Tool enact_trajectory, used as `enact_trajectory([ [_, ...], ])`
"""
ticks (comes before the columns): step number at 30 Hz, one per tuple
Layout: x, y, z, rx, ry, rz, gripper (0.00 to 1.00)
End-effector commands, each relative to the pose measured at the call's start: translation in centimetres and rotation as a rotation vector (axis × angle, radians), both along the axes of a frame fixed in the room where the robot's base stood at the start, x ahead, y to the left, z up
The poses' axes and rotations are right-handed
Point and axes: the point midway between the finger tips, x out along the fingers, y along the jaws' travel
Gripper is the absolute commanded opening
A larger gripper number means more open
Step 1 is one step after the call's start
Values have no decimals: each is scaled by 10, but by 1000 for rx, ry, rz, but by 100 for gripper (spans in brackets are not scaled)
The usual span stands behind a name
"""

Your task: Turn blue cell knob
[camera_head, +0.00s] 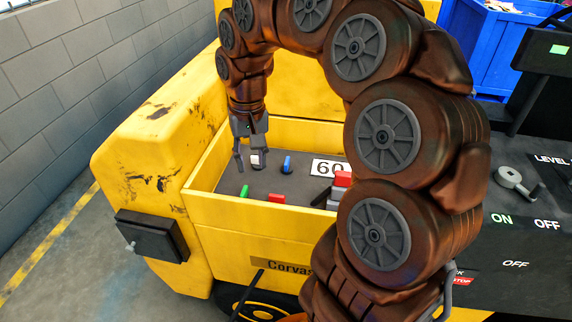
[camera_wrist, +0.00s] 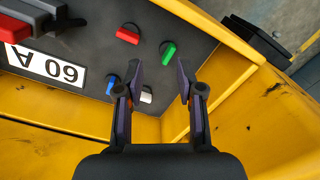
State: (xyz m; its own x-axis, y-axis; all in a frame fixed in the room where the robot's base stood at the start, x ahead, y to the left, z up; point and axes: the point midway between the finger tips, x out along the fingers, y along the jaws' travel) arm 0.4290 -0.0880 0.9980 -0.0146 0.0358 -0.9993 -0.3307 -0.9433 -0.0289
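The blue knob (camera_head: 287,164) stands on the dark panel inside the yellow recess, just right of my gripper in the head view. In the wrist view the blue knob (camera_wrist: 113,84) is left of my left finger, partly close to it. My gripper (camera_head: 248,162) is open, its fingers pointing down at the panel; in the wrist view the gap between the fingertips (camera_wrist: 161,73) holds nothing. The white knob (camera_head: 257,160) is behind or between the fingers in the head view; in the wrist view the white knob (camera_wrist: 146,95) sits beside the left finger.
A green knob (camera_wrist: 168,52) and a red knob (camera_wrist: 127,36) are on the same panel. A label reading 60 A (camera_wrist: 46,65) and a larger red handle (camera_wrist: 28,20) lie farther along. The yellow walls (camera_wrist: 235,75) enclose the panel closely.

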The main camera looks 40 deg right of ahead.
Motion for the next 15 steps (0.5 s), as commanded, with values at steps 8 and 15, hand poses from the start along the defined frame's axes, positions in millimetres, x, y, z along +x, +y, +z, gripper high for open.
enact_trajectory([
  [8,59,-74,-33,-6,-16,-236,38],
  [15,81,-135,-62,-25,-8,-423,38],
])
